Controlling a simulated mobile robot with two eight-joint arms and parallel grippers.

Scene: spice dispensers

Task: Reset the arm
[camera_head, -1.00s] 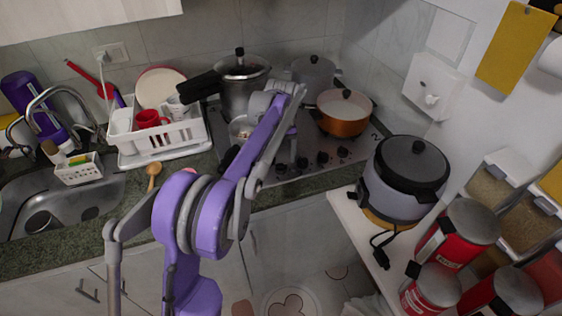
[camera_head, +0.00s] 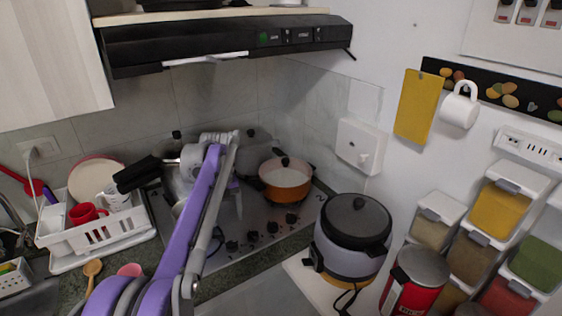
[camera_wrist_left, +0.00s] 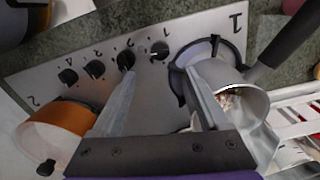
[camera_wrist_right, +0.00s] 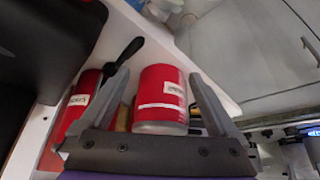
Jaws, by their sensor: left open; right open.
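My left arm reaches up from the bottom of the head view over the stove. Its gripper is open in the left wrist view (camera_wrist_left: 160,75), with nothing between the fingers. The fingers point over the stovetop near the knobs. One finger overlaps a small grey saucepan (camera_wrist_left: 248,108) with a black handle; I cannot tell if they touch. An orange pot (camera_wrist_left: 50,135) is on the other side. My right gripper shows only in its wrist view (camera_wrist_right: 158,75), open. A red canister (camera_wrist_right: 162,95) shows between its fingers; I see no grip on it.
The stove (camera_head: 275,240) also bears the orange pot (camera_head: 286,182) and a lidded pot. A dish rack (camera_head: 100,240) is at left, a rice cooker (camera_head: 352,240) at right. A red canister (camera_head: 412,280) and spice dispensers (camera_head: 500,205) are farther right. The range hood (camera_head: 225,45) hangs above.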

